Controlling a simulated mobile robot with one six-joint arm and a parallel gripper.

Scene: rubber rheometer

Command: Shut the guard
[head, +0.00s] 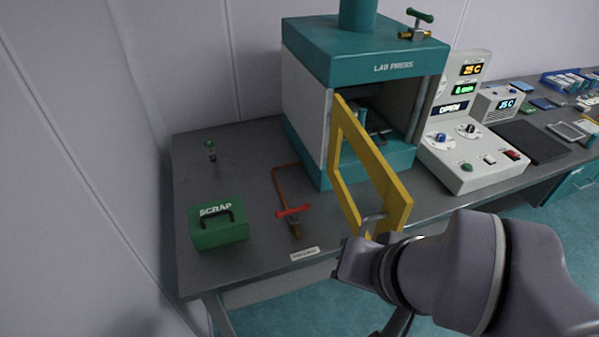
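The guard (349,194) is a yellow frame on the front of the teal and white lab press (365,48). It stands swung open, jutting out toward me from the left side of the press opening. A grey metal handle (375,218) sits at its near lower end. My gripper (352,246) is just below and left of this handle, close to it. My dark wrist hides part of the fingers, so I cannot tell whether they are open or touch the handle. The control box (478,150) has a display (454,108) reading OPEN.
A green SCRAP box (219,228) and a red-handled valve on a pipe (293,211) stand on the grey bench left of the guard. A small label (304,254) lies by the front edge. A dark flat plate (531,141) lies right of the control box.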

